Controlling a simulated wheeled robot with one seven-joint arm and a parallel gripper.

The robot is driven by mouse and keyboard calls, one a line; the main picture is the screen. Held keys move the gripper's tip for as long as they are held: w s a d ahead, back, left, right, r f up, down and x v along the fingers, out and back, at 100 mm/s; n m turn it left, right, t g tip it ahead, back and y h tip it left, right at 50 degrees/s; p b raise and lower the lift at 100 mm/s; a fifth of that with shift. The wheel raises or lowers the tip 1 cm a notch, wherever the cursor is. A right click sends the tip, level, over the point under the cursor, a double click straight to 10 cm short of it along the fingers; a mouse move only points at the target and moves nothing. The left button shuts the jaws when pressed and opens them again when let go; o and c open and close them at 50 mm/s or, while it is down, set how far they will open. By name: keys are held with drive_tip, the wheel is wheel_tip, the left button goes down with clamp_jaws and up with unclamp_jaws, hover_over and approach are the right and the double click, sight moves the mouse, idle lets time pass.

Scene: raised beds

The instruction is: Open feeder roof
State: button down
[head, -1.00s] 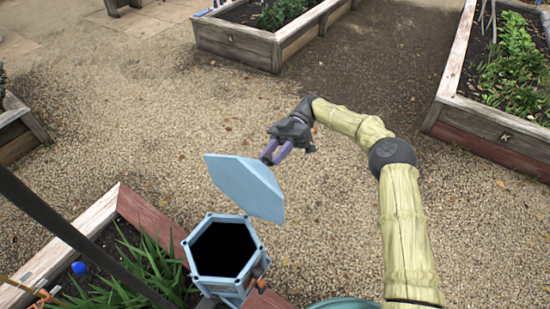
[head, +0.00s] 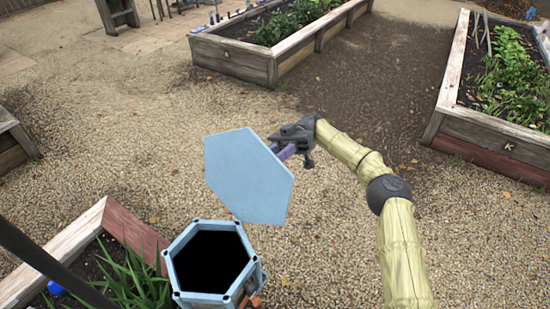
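The feeder (head: 232,298) is a light blue six-sided box at the bottom of the head view, beside a raised bed's corner. Its top is open and the inside looks black. The feeder roof (head: 247,180) is a flat light blue six-sided panel, steeply tilted above the feeder's far side. Its lower edge is close to the feeder's rim; I cannot tell whether they touch. My gripper (head: 286,152) is at the roof's upper right edge, its purple fingers partly hidden behind the panel. Whether the fingers are closed on the edge is not clear.
A raised bed (head: 75,237) with leafy plants lies at the lower left, next to the feeder. Other raised beds stand at the back (head: 235,60) and at the right (head: 490,138). Gravel (head: 130,130) between them is free. A dark pole crosses the lower left corner.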

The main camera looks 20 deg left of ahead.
idle(0.3)
drive_tip(key=c, duration=1.1)
unclamp_jaws()
drive_tip(key=shift+o, duration=0.2)
wheel_tip(320, 180, up, 10)
drive_tip(key=b, duration=0.1)
drive_tip(key=shift+b, duration=0.35)
drive_tip(key=shift+r, duration=0.1)
wheel_tip(320, 180, up, 21)
drive_tip(key=p, duration=2.1)
drive_tip(key=shift+r+p, duration=0.35)
drive_tip(key=shift+p, duration=0.1)
